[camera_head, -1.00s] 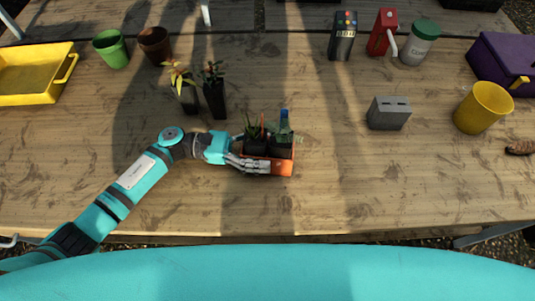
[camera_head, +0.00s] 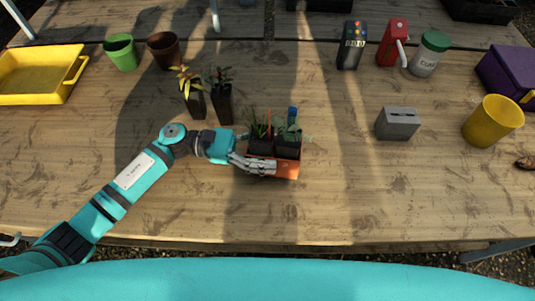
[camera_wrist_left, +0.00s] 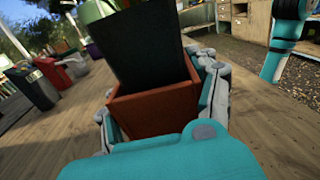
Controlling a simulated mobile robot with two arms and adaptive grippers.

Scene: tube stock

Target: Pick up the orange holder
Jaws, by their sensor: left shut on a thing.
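The orange holder (camera_head: 287,170) is near the middle front of the table in the head view. My left gripper (camera_head: 262,163) is shut on the holder's left end. In the left wrist view, my fingers (camera_wrist_left: 165,100) lie along both sides of the orange holder (camera_wrist_left: 150,110), and a dark pot (camera_wrist_left: 150,45) stands tilted in it. I cannot tell whether the holder's base touches the table. My right gripper is not in view.
Two dark potted plants (camera_head: 223,103) stand behind the holder. A grey block (camera_head: 398,123) and a yellow cup (camera_head: 493,121) are to the right. A yellow tray (camera_head: 38,75) and two pots (camera_head: 121,52) are back left. The table's front centre is clear.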

